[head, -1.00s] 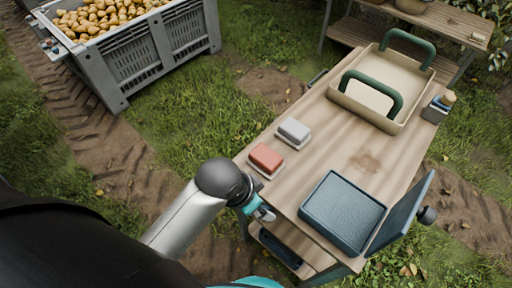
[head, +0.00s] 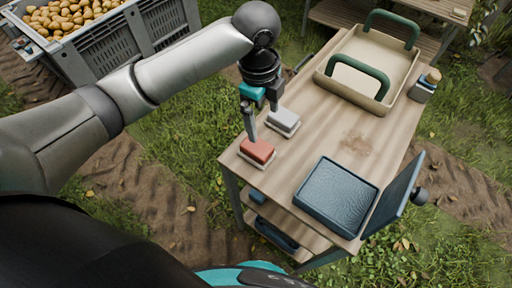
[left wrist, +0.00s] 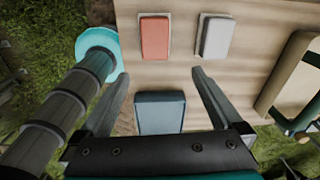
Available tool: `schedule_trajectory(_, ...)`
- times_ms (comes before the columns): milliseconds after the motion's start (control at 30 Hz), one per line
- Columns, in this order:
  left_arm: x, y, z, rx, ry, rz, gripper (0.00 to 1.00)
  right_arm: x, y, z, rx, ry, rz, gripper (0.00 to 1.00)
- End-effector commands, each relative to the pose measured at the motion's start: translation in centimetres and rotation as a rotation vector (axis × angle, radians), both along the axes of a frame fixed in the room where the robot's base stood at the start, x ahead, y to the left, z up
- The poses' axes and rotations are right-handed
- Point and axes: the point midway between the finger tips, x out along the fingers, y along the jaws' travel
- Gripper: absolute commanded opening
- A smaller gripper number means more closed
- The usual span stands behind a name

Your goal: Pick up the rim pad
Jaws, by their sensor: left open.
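Two small pads lie side by side on white bases on the wooden table: a red one (head: 258,151) and a pale grey one (head: 284,119). I cannot tell from looks alone which is the rim pad. Both also show in the left wrist view, red (left wrist: 155,38) on the left and grey (left wrist: 215,37) on the right. My left gripper (head: 262,118) is open and empty, pointing down above the near-left table edge by the pads. My right gripper is out of view.
A pear crate (head: 125,50) stands behind my left arm.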

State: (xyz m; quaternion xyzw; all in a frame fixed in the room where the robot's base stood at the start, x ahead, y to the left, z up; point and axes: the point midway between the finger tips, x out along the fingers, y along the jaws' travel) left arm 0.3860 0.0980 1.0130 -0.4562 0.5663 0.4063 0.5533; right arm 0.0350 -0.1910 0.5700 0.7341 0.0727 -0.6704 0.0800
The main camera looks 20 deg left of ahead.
Motion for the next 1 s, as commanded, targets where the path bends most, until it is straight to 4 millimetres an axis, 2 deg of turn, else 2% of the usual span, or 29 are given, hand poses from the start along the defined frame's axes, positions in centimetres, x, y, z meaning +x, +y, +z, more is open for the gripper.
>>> schedule_trajectory(100, 0.9, 1.5, 1.5, 0.046, 0.012, -0.056, 1.00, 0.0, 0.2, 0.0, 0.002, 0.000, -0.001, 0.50)
schedule_trajectory(267, 1.2, 2.3, 2.0, 0.069, 0.027, -0.090, 1.00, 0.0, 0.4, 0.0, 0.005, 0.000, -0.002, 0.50)
schedule_trajectory(367, 1.2, 2.4, 0.9, 0.071, 0.032, -0.091, 1.00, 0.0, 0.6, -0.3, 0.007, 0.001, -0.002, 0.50)
schedule_trajectory(700, 1.1, 2.3, -6.1, 0.068, 0.030, -0.091, 1.00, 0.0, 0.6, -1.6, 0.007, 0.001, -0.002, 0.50)
schedule_trajectory(800, 1.1, 2.3, -7.2, 0.069, 0.028, -0.091, 1.00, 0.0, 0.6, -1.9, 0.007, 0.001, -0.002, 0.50)
schedule_trajectory(1000, 1.1, 2.3, -8.1, 0.068, 0.027, -0.090, 1.00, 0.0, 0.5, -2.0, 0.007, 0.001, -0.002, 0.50)
